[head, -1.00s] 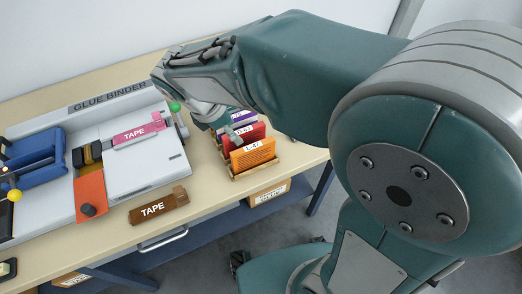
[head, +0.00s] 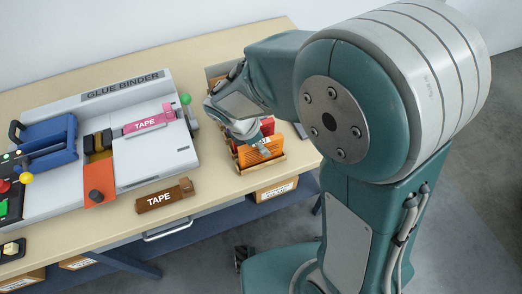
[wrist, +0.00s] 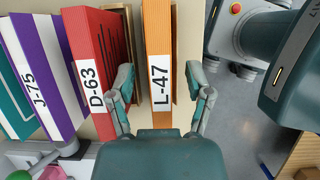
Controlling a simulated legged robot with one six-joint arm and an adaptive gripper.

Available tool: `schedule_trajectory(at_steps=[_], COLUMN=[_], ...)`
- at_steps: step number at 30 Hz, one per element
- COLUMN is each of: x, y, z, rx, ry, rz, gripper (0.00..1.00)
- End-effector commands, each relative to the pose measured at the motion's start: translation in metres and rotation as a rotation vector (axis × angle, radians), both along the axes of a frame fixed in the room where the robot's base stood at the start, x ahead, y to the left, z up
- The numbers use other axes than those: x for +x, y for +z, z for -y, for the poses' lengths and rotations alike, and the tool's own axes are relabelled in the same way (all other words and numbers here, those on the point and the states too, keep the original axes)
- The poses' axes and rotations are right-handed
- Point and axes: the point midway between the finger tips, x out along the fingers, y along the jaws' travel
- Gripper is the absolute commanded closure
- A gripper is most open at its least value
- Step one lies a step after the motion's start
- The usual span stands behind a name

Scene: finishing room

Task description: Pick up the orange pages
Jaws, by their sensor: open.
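The orange pages (head: 258,154) stand upright at the front end of a wooden rack (head: 270,163) on the table, partly hidden by my gripper (head: 257,140). In the wrist view, the orange pages (wrist: 157,30) show a white label reading L-47. My gripper (wrist: 160,82) is open there, with one finger on either side of the orange spine in the picture. The left finger appears near the red pages (wrist: 88,50), labelled D-63. I see no grip on the orange pages, and cannot tell how deep the fingertips reach.
Purple pages (wrist: 45,70) labelled J-75 and teal pages (wrist: 12,100) stand left of the red ones. A glue binder (head: 150,170) and a brown tape block (head: 164,196) lie left of the rack. The table's front edge is close to the rack.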

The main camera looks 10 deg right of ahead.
Motion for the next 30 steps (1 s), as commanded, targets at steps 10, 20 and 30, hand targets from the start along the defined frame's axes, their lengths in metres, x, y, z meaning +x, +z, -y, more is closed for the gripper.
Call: schedule_trajectory(at_steps=[10,20,30], x=[0.0001,0.0,0.0001], y=[-0.0006,-0.0044,-0.0048], z=[-0.0008,-0.0001,-0.0004], rx=[-0.001,0.0,0.0], ry=[0.0,0.0,0.0], rz=[0.0,0.0,0.0], gripper=[0.34,0.34,0.61])
